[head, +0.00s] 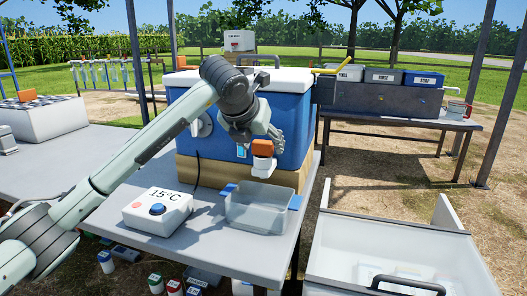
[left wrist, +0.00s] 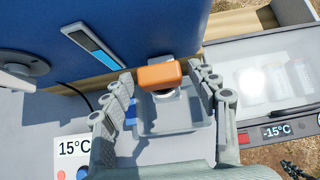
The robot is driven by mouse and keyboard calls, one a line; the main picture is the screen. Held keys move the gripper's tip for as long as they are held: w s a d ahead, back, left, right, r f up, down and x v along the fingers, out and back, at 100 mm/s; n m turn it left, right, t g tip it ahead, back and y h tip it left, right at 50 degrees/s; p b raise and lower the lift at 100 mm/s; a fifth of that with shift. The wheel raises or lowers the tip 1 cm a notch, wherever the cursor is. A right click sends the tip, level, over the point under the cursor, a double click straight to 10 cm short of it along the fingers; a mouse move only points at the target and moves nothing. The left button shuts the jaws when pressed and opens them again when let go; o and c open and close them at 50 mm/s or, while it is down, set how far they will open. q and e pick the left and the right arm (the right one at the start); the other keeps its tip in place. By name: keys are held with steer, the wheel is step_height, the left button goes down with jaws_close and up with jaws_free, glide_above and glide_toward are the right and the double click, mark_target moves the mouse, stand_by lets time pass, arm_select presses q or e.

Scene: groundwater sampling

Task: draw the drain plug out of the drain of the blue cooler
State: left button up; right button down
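The blue cooler (head: 291,105) stands on a wooden base in the middle of the head view; its blue wall (left wrist: 120,30) fills the top left of the left wrist view. The orange drain plug (head: 262,148) sits at the white drain (head: 263,167) low on the cooler's front. In the left wrist view the orange plug (left wrist: 159,75) is above the pale drain (left wrist: 166,94), which it partly hides. My left gripper (head: 256,132) is at the plug. Its fingers are spread on either side of it, with visible gaps. My right gripper is not in view.
A clear tub (head: 256,214) with blue handles stands below the drain. A white box reading 15°C (head: 157,210) is left of it on the grey table. A white chest (head: 390,245) with a clear lid is at right. Bins (head: 383,75) stand behind.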

arm_select(q)
steer(key=c, duration=0.8)
steer(key=shift+r, duration=0.1)
steer(key=shift+r, duration=0.1)
steer(key=shift+r+p, duration=1)
steer(key=shift+r, duration=1.2)
